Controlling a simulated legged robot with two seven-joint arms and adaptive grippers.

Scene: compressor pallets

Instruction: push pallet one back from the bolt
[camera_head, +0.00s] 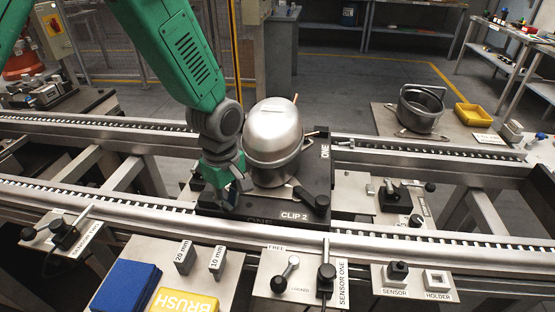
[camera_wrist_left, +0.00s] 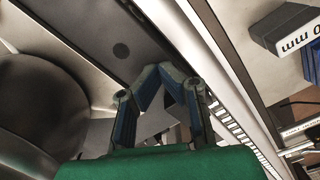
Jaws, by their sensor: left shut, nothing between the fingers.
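Pallet one (camera_head: 262,213) is a dark plate labelled ONE and CLIP 2, sitting across the two conveyor rails. A silver compressor (camera_head: 273,130) stands on it. My green left arm reaches down from the top. Its gripper (camera_head: 234,200) is at the left part of the pallet, beside the compressor; I cannot tell whether it touches. In the left wrist view, the left gripper (camera_wrist_left: 162,72) is shut and empty, its tips together over a dark surface. A plate marked FREE and LOCKED with a lever (camera_head: 286,272) sits before the pallet. The bolt itself I cannot make out. My right gripper is out of view.
Near rail (camera_head: 120,205) and far rail (camera_head: 100,128) run left to right. The front shelf holds a SENSOR ONE lever (camera_head: 326,280), 20 mm block (camera_head: 185,258), 10 mm block (camera_head: 217,262) and blue pad (camera_head: 125,287).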

